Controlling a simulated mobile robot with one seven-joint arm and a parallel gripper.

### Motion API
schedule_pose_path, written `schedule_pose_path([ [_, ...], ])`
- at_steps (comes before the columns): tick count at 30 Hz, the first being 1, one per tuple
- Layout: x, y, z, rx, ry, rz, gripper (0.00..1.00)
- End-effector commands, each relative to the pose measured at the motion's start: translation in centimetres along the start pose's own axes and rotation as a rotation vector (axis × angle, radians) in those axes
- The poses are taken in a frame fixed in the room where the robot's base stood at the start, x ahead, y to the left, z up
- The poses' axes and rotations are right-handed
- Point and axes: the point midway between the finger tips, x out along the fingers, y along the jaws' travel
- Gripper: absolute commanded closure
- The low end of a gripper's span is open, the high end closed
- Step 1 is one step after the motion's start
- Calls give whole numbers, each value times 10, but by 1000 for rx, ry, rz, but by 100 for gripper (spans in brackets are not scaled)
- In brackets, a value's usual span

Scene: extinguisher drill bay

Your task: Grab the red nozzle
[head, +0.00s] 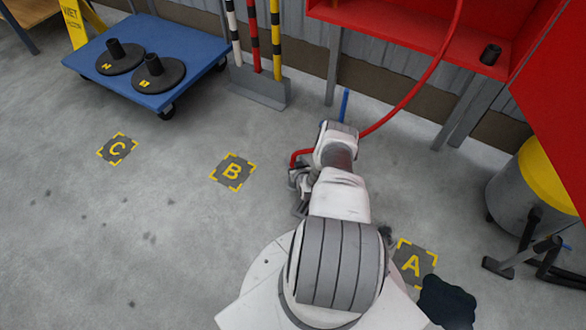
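My gripper (301,188) is low over the floor near the middle of the head view, mostly hidden by my own white and grey arm. A red hose (425,78) hangs from the red cabinet and runs down behind my wrist. A curved red piece (299,155) shows on the left of the wrist, right by the gripper. It may be the hose's end or the red nozzle; I cannot tell which. Whether the fingers are closed on it is hidden.
A blue cart (198,45) with two black bases stands upper left, beside striped posts (254,40). The open red cabinet (400,37) holds a black cylinder (490,54). A yellow-topped grey drum (515,200) stands right. Floor markers C (117,149), B (232,171) and A (414,264) are visible. The left floor is clear.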

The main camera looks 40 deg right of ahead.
Motion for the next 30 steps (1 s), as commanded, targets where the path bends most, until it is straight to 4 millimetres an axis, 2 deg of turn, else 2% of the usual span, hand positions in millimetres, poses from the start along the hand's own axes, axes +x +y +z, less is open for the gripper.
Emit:
schedule_pose_path([
  [1, 0, 0, 0, 0, 0, 0, 46],
  [10, 0, 0, 0, 0, 0, 0, 100],
  [30, 0, 0, 0, 0, 0, 0, 100],
])
